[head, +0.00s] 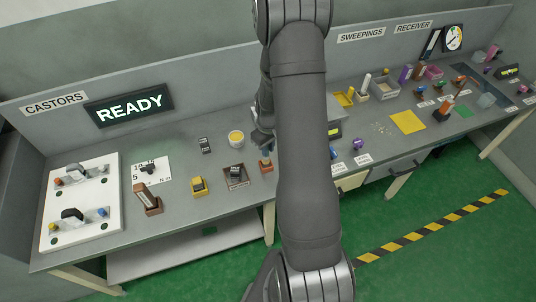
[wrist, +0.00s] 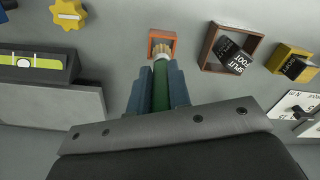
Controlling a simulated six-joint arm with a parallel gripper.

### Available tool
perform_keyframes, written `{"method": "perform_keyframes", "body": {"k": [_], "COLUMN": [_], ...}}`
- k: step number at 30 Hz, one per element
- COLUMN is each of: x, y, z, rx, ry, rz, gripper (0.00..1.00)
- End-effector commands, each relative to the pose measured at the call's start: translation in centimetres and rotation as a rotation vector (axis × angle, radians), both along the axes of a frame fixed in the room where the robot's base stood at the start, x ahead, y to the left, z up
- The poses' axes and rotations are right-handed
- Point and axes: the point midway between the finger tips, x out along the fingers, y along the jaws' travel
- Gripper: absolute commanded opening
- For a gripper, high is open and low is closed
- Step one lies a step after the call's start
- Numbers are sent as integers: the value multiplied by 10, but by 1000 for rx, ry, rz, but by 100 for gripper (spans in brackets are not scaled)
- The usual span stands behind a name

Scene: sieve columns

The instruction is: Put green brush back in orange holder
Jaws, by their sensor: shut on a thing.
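My gripper (wrist: 160,88) is shut on the green brush (wrist: 179,92) between its blue fingers. The brush's pale ferrule and tan bristles point away from the wrist. In the wrist view the bristle tip overlaps the orange holder (wrist: 154,36), a small square open-topped box on the bench. I cannot tell whether the tip is above the opening or inside it. In the head view the orange holder (head: 266,166) stands near the bench's front edge, just below my gripper (head: 262,138). My arm hides part of that area, and the brush is not clear there.
A brown tray (wrist: 206,58) with a black block and a yellow holder (wrist: 280,56) stand to the right in the wrist view. A yellow knob (wrist: 68,14) and a spirit level (wrist: 34,62) are to the left.

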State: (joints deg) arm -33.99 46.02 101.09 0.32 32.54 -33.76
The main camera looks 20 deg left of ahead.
Motion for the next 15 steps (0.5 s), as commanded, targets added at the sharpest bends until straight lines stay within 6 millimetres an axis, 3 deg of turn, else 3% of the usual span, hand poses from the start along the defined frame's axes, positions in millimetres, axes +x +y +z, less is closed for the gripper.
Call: {"method": "perform_keyframes", "body": {"k": [9,15], "x": [-1,0], "y": [-1,0], "z": [-37,-39], "rx": [-2,0], "ry": [3,0], "rz": [0,0], "gripper": [0,0]}}
